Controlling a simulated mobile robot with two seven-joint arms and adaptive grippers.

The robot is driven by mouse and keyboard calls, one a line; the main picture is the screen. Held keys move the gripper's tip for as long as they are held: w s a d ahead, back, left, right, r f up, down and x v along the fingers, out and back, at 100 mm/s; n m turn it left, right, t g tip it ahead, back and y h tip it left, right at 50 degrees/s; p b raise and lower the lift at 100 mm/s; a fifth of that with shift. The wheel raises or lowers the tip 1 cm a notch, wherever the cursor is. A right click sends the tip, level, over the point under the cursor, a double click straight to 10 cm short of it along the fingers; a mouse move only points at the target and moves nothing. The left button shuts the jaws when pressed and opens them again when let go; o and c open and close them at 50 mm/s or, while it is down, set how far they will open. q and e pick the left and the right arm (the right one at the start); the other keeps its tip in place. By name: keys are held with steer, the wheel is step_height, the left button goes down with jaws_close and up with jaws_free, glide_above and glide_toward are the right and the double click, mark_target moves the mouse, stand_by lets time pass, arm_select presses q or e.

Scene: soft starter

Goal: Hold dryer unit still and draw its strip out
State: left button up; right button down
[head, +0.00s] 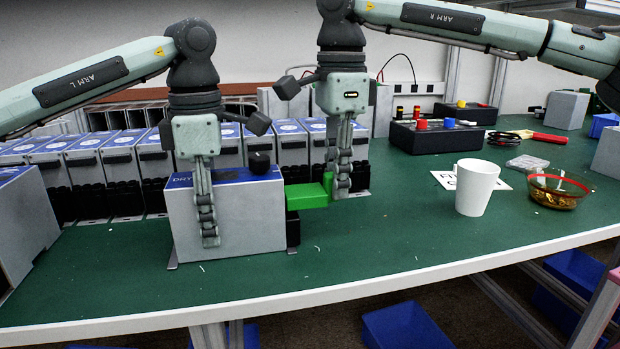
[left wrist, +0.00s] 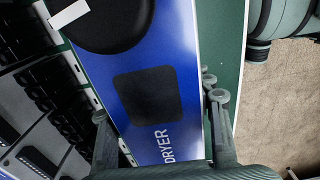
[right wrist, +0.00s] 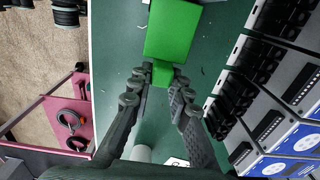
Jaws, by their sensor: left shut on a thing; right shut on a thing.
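The dryer unit (head: 235,217) is a grey box with a blue top lettered DRY, standing at the front of the green bench. Its blue top, lettered DRYER, fills the left wrist view (left wrist: 182,75). My left gripper (head: 208,212) is shut across the unit, one finger down its front face; the other is hidden behind it in the head view. The green strip (head: 307,197) sticks out to the right of the unit, above a black block. My right gripper (head: 338,190) is shut on the strip's narrow tab (right wrist: 162,73). The strip's inner end is hidden.
A row of similar grey units (head: 120,160) stands behind. A white mug (head: 476,188), a glass bowl (head: 557,190) and a black box with coloured knobs (head: 436,138) are to the right. The bench between strip and mug is clear.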

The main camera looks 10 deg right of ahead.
arm_select(q)
steer(key=shift+a, duration=0.1)
arm_select(e)
steer(key=shift+d, duration=0.6)
steer(key=c, duration=1.4)
jaws_free()
step_height(320, 180, up, 12)
arm_select(q)
steer(key=o, duration=1.6)
steer(key=shift+c, duration=0.2)
